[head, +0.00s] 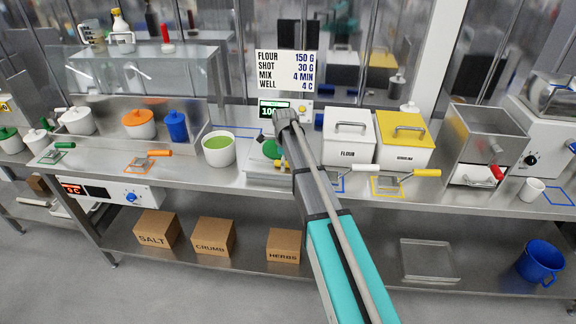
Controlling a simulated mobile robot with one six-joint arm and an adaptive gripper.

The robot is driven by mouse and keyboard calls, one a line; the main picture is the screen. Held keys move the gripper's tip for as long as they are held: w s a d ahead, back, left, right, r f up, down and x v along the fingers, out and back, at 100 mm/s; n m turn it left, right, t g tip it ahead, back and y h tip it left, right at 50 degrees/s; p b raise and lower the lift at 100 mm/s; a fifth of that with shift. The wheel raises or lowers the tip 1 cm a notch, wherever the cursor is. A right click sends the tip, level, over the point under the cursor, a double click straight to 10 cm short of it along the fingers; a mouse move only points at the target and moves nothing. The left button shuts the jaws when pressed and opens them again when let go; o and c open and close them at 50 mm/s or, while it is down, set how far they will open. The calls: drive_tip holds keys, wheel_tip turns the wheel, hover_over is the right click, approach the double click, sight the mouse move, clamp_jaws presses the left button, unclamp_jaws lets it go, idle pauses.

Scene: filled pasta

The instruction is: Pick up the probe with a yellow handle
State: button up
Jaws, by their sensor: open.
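My arm reaches up from the bottom of the head view, and my gripper (287,116) is at its far end, above the back of the steel counter. It is open; its fingers are small and hard to make out, and nothing shows held in it. I cannot clearly make out a probe with a yellow handle. A small yellow bit (283,161) shows beside my arm, just below the gripper, but I cannot tell what it is. My arm hides part of the scale and the green item (271,149) there.
The steel counter (225,178) is crowded. A bowl of green liquid (219,147) stands left of my arm. A white flour bin (348,137) and a yellow semolina bin (403,139) stand right. A scoop (388,182) lies at a yellow outline. A sign (286,71) stands behind my gripper.

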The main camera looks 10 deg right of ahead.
clamp_jaws()
drive_tip(key=shift+r, duration=0.15)
idle(0.4)
wheel_tip(320, 180, up, 3)
drive_tip(key=p, duration=0.3)
drive_tip(key=s+r+p, duration=0.9)
drive_tip(key=s+p, duration=0.1)
drive_tip(key=s, duration=0.4)
drive_tip(key=shift+a+r, duration=0.35)
drive_tip(key=shift+a, duration=0.05)
